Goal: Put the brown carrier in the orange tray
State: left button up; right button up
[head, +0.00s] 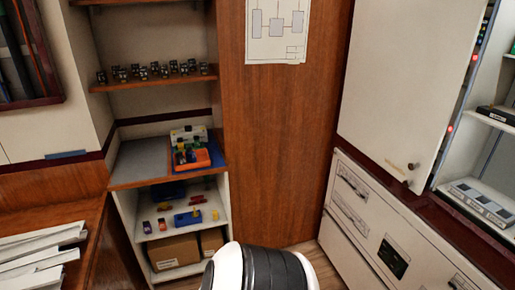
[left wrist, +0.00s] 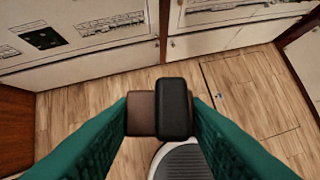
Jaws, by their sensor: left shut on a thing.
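My left gripper (left wrist: 160,116) shows in the left wrist view, its two teal fingers shut on the brown carrier (left wrist: 141,113). The carrier is a small brown block with a larger black rounded block (left wrist: 174,108) against its right side. It is held clear above the wooden floor. In the head view an orange item (head: 190,158), which looks like the orange tray, sits on a blue base on the shelf unit's top; its inside is too small to make out. Neither gripper shows in the head view.
A grey-topped shelf unit (head: 143,160) stands left of a wooden panel. A shelf above holds several small dark items (head: 155,70). Lower shelves hold coloured parts and cardboard boxes (head: 173,251). White cabinets (head: 375,220) line the right. A paper stack (head: 40,250) lies at lower left.

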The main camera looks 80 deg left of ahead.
aim_at(202, 160)
jog(key=j+u, duration=0.1)
jog(key=u, duration=0.9)
jog(key=j+u, duration=0.15)
jog(key=u, duration=0.3)
jog(key=i+u, duration=0.1)
jog(key=u, duration=0.4)
jog(key=i+j+u, duration=0.2)
jog(key=i+u, duration=0.15)
jog(key=u, duration=0.15)
jog(key=i+j+u, duration=0.1)
jog(key=i+u, duration=0.25)
jog(key=u, duration=0.15)
jog(key=i+u, duration=0.5)
jog(key=k+l, duration=0.05)
jog(key=k, duration=0.05)
